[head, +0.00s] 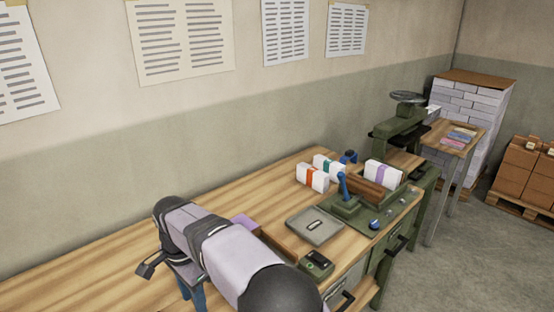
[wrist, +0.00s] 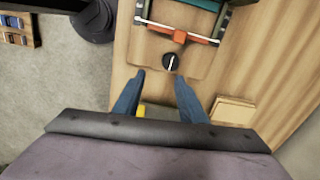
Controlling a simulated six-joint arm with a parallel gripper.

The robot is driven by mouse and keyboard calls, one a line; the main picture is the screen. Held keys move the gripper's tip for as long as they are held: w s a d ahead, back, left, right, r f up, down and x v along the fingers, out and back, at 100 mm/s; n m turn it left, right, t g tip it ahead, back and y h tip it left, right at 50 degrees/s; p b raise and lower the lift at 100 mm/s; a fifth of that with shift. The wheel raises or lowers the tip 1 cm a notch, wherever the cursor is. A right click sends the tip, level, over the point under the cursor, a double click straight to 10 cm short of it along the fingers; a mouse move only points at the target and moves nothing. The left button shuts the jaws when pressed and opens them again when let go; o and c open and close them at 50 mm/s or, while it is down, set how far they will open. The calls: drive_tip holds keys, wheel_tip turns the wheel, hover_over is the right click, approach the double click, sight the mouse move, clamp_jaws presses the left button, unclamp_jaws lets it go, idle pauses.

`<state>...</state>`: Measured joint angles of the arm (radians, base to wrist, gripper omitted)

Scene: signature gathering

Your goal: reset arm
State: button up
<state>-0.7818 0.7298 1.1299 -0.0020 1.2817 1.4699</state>
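My gripper (wrist: 158,75) shows in the wrist view with its two blue fingers apart and nothing held between the tips. It hangs above the wooden bench (wrist: 140,52). A black round knob with a white mark (wrist: 173,62) lies just beyond the fingertips. A small yellow thing (wrist: 140,111) shows low between the fingers, partly hidden. In the head view my grey arm reaches over the front of the bench (head: 95,262), and blue finger parts (head: 193,291) show below it. The fingertips are cut off there.
Paper bundles with orange (head: 312,177) and purple (head: 384,174) bands sit near a green fixture with a blue lever (head: 344,187). A flat grey plate (head: 314,226) and a small dark box (head: 317,264) lie nearer. A green press (head: 400,125) stands behind. The left bench is largely clear.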

drive_tip(key=d+n, duration=0.3)
drive_tip(key=d, duration=1.8)
drive_tip(key=s+d+f+n, duration=0.2)
drive_tip(key=s+d, duration=0.5)
drive_tip(key=d, duration=0.1)
drive_tip(key=s+d+f+n, duration=0.2)
drive_tip(key=s+d+f, duration=0.1)
drive_tip(key=s+d, duration=0.5)
drive_tip(key=shift+s+n, duration=0.15)
drive_tip(key=shift+n, duration=0.25)
